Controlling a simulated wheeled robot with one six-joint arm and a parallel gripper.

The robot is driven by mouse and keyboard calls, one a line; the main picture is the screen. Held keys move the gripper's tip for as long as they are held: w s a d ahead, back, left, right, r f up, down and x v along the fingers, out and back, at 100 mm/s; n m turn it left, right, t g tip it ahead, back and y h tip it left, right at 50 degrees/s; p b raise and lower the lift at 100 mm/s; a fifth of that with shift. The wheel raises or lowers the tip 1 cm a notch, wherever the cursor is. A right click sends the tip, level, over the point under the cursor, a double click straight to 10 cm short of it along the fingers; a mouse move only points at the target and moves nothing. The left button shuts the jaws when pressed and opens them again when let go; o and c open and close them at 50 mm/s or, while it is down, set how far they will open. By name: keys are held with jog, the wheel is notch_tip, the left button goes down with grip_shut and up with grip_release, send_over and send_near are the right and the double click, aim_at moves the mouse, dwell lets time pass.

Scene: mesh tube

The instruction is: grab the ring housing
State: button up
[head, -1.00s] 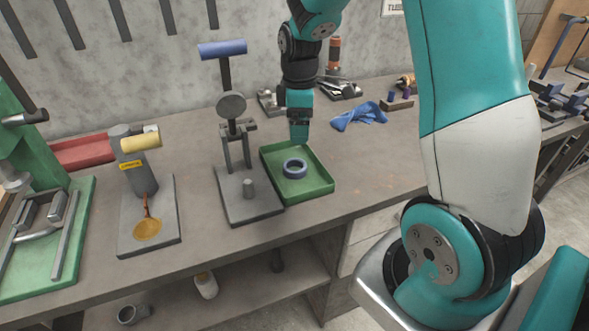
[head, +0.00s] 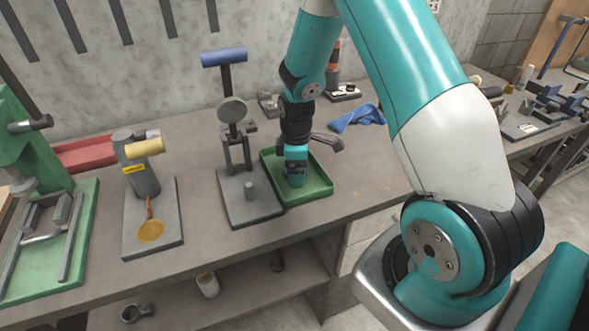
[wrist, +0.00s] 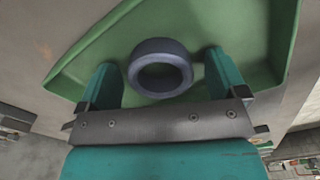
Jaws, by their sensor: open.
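The ring housing is a blue-grey ring (wrist: 160,68) lying in the green tray, seen in the wrist view between and slightly beyond my fingertips. My gripper (wrist: 162,75) is open, with one teal finger to each side of the ring and a gap on both sides. In the head view my gripper (head: 295,182) is down over the green tray (head: 318,186) and hides the ring. The tray also shows in the wrist view (wrist: 251,30). Whether the fingertips touch the tray floor I cannot tell.
A grey press with a blue handle (head: 223,53) stands just left of the tray. A blue cloth (head: 357,118) lies behind it to the right. A stand with a yellow handle (head: 145,147) is further left.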

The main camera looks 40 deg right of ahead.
jog(key=c, duration=1.3)
jog(key=shift+r, duration=0.1)
